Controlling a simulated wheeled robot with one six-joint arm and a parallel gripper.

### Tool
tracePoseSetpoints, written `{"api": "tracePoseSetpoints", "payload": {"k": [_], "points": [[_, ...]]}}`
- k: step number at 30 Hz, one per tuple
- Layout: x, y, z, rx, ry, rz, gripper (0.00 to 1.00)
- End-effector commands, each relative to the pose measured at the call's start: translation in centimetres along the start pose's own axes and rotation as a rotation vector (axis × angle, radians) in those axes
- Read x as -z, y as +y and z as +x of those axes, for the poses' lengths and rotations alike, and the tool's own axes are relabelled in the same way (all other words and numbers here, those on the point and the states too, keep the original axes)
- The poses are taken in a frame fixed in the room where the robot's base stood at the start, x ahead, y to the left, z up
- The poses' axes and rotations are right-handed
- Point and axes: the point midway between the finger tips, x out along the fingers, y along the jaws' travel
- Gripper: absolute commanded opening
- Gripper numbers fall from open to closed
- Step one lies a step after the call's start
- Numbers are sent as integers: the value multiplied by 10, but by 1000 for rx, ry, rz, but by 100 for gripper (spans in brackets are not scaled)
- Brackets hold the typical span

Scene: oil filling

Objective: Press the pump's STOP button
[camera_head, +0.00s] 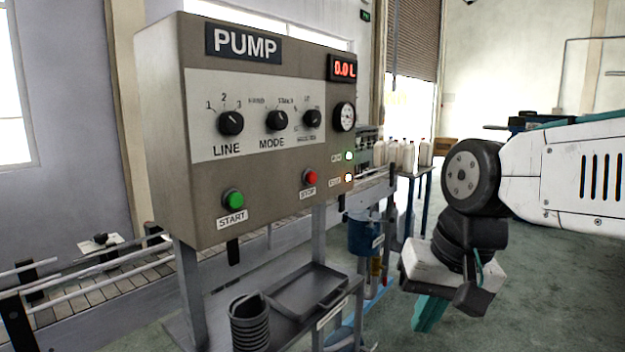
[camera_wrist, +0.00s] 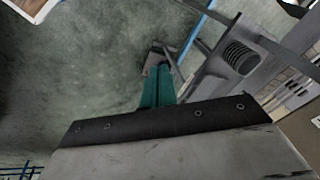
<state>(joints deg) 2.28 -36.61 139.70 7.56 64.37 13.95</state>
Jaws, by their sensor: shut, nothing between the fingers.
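The pump panel (camera_head: 255,80) is a grey-brown box on legs, left of centre in the head view. Its red STOP button (camera_head: 309,177) sits low on the front face, above a STOP label. The green START button (camera_head: 233,199) is to its left. The display (camera_head: 343,69) reads 0.0 L. My gripper (camera_head: 428,315) hangs to the right of the panel, pointing down, apart from it and lower than the STOP button. Its teal fingers are shut and empty, as the wrist view (camera_wrist: 158,88) also shows. The wrist view does not show the STOP button.
A conveyor (camera_head: 100,285) runs behind the panel. White bottles (camera_head: 408,155) stand on a table farther back. The floor right of the panel is open.

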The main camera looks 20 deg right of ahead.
Motion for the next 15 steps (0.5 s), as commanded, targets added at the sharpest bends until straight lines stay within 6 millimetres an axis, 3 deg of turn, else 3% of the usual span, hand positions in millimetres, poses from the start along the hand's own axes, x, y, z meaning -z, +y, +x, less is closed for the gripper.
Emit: {"api": "tracePoseSetpoints", "payload": {"k": [3,9,12,15], "points": [[69,-34,-14,133,57,322,0],[184,-72,-36,371,108,862,0],[227,-79,-44,465,111,1062,0],[255,-83,-48,529,105,1197,0]]}}
